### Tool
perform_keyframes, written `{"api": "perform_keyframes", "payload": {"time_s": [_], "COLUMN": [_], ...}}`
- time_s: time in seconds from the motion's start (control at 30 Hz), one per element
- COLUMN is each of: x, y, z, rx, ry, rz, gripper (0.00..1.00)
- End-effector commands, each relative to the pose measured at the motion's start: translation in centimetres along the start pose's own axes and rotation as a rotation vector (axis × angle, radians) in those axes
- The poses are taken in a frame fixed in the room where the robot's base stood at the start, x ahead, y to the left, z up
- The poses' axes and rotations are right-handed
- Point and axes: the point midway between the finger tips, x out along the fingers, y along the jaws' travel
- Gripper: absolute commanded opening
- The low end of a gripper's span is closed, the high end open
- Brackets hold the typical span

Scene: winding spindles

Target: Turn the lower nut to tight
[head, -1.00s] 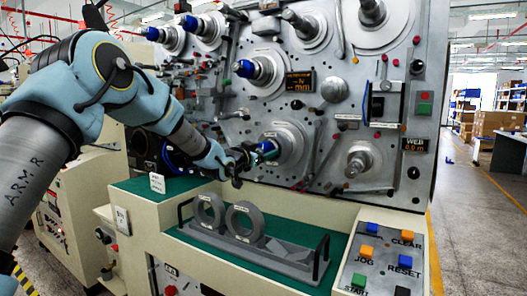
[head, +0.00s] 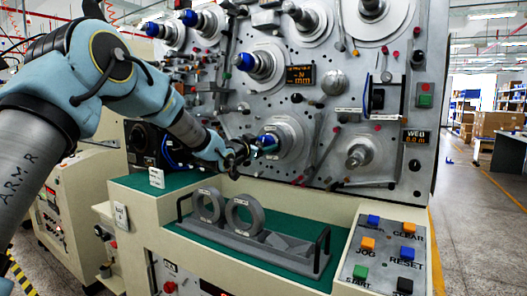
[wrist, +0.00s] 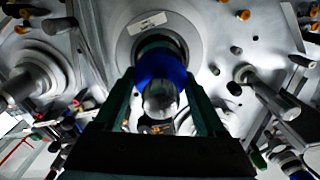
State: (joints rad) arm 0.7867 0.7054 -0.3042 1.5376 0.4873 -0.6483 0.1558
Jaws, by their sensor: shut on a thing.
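The lower nut (wrist: 160,68) is a blue ring on the end of a spindle. In the wrist view it sits between the two fingers of my gripper (wrist: 160,90), one finger on each side. My gripper is shut on it. In the head view the nut shows as a small blue patch (head: 268,139) at my gripper (head: 250,150), mostly hidden by the fingers. Behind it is a round grey flange (head: 294,140) with a label. The upper nut (head: 245,62) is blue and sits on a spindle above.
A tray with two grey rings (head: 243,216) stands on the green ledge (head: 185,235) below my gripper. A button panel (head: 385,255) is at the front right. A bare spindle (head: 358,156) sticks out to the right of the nut, and levers surround it.

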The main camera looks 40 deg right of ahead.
Motion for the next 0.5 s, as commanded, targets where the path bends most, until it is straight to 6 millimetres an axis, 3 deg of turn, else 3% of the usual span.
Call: {"api": "perform_keyframes", "payload": {"time_s": [0.5], "x": [0.00], "y": [0.47], "z": [0.72], "rx": [0.469], "ry": [0.003], "rz": [-0.002], "gripper": [0.17]}}
